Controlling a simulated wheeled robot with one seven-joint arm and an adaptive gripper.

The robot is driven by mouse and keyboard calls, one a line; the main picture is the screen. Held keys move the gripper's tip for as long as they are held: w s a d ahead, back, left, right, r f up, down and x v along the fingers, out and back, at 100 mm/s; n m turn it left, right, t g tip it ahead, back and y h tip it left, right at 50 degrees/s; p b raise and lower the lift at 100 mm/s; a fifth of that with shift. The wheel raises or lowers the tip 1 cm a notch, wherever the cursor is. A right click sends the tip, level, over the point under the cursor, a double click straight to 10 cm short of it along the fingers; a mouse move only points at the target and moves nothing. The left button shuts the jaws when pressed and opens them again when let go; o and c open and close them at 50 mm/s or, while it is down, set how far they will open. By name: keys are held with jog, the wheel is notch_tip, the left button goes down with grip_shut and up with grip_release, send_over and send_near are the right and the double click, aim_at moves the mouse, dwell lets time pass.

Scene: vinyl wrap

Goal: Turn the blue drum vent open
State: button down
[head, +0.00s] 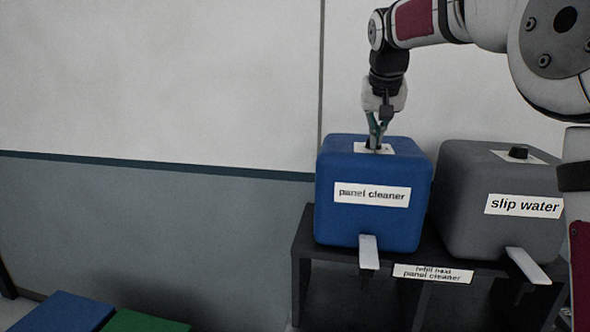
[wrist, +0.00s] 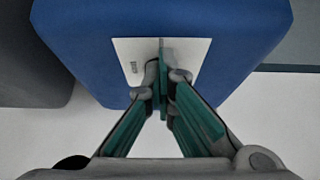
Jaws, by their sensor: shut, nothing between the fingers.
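The blue drum (head: 365,222), labelled "panel cleaner", stands on a dark rack at centre right. Its top carries a white plate (head: 387,150), which also shows in the wrist view (wrist: 190,58) with a small marking at its left. The drum's vent is largely hidden behind my fingers, so I cannot tell which way it is turned. My gripper (head: 374,146) points down at the plate from above. In the wrist view the fingertips (wrist: 163,82) are together over the plate, with nothing seen held between them.
A grey drum (head: 490,225) labelled "slip water", with a black knob (head: 518,152), stands close at the right. Pale tap levers (head: 369,252) stick out in front. A sign (head: 433,273) reads "refill next panel cleaner". Blue (head: 65,312) and green (head: 145,322) boxes lie lower left. The wall is close behind.

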jog(key=shift+w+a+f, duration=0.1)
jog(key=shift+a+f, duration=0.15)
dwell(0.3)
jog(key=shift+s+a+p, duration=0.15)
jog(key=shift+s+p, duration=0.2)
jog(key=shift+r, duration=3.1)
jog(key=shift+r, duration=0.1)
jog(key=shift+s+d+f+b, duration=0.1)
jog(key=shift+d+f+b, duration=0.05)
jog(key=shift+f, duration=0.85)
jog(key=shift+s+d+f+b, duration=0.1)
jog(key=shift+f, duration=0.95)
jog(key=shift+s+d+f+b, duration=0.1)
jog(key=shift+d+f+b, duration=0.05)
jog(key=shift+f, duration=0.85)
